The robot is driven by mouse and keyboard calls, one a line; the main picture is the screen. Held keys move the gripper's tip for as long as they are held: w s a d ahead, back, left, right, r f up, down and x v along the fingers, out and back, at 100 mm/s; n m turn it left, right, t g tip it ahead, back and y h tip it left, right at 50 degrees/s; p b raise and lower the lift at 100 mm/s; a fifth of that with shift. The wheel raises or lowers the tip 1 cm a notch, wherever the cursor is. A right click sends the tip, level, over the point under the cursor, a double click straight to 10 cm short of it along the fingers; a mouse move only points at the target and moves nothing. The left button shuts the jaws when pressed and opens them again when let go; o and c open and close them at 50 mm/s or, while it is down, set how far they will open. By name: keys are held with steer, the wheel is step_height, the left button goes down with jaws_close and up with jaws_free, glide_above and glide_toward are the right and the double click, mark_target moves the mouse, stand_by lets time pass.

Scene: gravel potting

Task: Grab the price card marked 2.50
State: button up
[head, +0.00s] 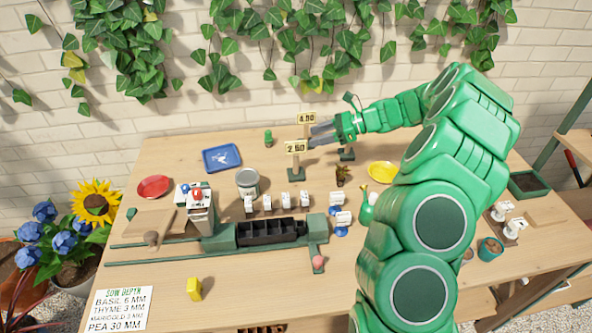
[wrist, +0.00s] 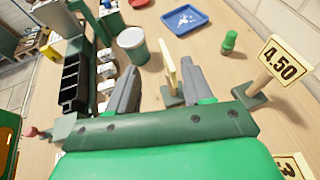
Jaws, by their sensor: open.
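The yellow price card marked 2.50 (head: 296,147) stands upright on a post with a dark green base, on the table behind the white tags. My gripper (head: 311,135) is open just right of it in the head view, fingers pointing left. In the wrist view the card (wrist: 171,68) shows nearly edge-on between the two open fingers of my gripper (wrist: 160,66), closer to the right finger. Whether either finger touches it, I cannot tell.
A card marked 4.50 (wrist: 283,60) stands close by, behind my gripper in the head view. Another card (wrist: 290,167) is partly cut off. A grey-green can (wrist: 133,45), a blue tray (head: 221,158) and a small cactus (wrist: 229,41) stand nearby.

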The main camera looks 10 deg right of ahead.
glide_toward(296, 166)
steer(key=x, duration=0.2)
steer(key=shift+w+a+f, duration=0.15)
steer(key=shift+a+f, duration=0.05)
steer(key=shift+f, duration=0.15)
steer(key=shift+x, duration=1.25)
steer(key=shift+w+x, duration=0.2)
steer(key=shift+x, duration=1.1)
steer(key=shift+w+x, duration=0.15)
steer(key=shift+x, duration=1.2)
steer(key=shift+d, duration=0.1)
jaws_close()
